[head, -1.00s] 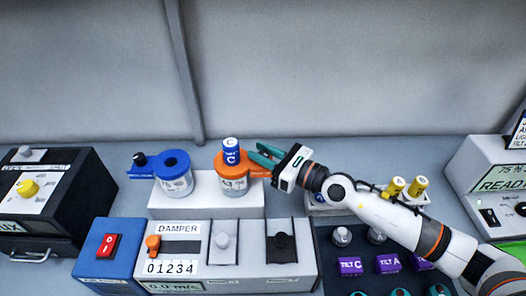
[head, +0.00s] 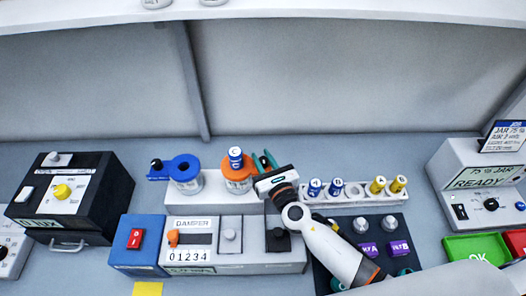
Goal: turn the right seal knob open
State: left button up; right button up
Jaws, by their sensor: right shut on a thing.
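The orange-lidded jar (head: 238,178) stands on the white block at the back, with a blue-capped vial marked C (head: 235,155) upright in its lid. My right gripper (head: 264,161) is at the right side of this lid, its teal fingers shut on the right seal knob. My left gripper is not in view.
In front is the damper box (head: 203,257) with an orange lever and a red switch (head: 135,238) at its left. A white rack (head: 355,192) with blue and yellow vials is to the right.

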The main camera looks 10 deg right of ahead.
jog(key=m+h, duration=0.2)
jog(key=h, duration=0.2)
jog(key=shift+a+m, duration=0.1)
jog(key=shift+m, duration=0.2)
jog(key=shift+m+h+b, duration=0.6)
jog(key=shift+m+h, duration=0.6)
jog(key=shift+h, duration=0.7)
jog(key=shift+r+h, duration=0.1)
jog(key=shift+h, duration=0.2)
jog(key=o, duration=1)
